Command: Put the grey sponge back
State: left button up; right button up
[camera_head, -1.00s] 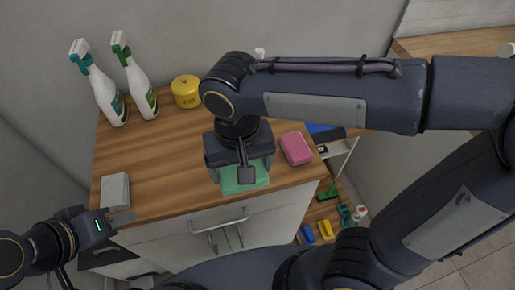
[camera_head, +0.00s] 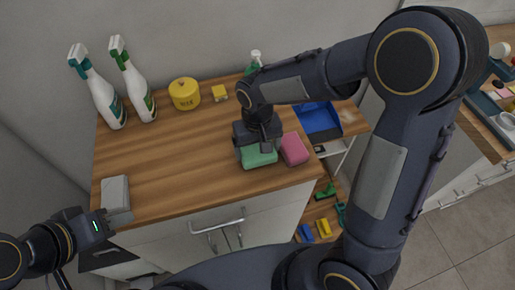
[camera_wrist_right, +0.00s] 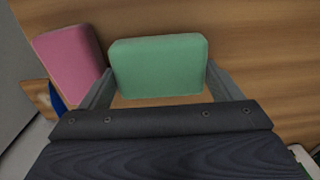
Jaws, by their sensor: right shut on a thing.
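The grey sponge (camera_head: 115,192) lies on the wooden counter at its front left corner. My left gripper (camera_head: 112,222) is at the counter's front edge, just in front of the grey sponge; whether its fingers are open or touch the sponge is not clear. My right gripper (camera_head: 259,152) is shut on a green sponge (camera_head: 259,157), which also shows between the fingers in the right wrist view (camera_wrist_right: 158,66). The green sponge is at the right part of the counter, close beside a pink sponge (camera_head: 294,149), also in the right wrist view (camera_wrist_right: 70,62).
Two spray bottles (camera_head: 98,92) (camera_head: 133,82), a yellow tin (camera_head: 185,94) and a small yellow item (camera_head: 220,92) stand along the back. The counter's middle (camera_head: 180,150) is clear.

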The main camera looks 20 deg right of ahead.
jog(key=shift+f, duration=0.55)
jog(key=shift+f, duration=0.1)
jog(key=shift+f, duration=0.15)
jog(key=o, duration=1)
jog(key=shift+c, duration=0.2)
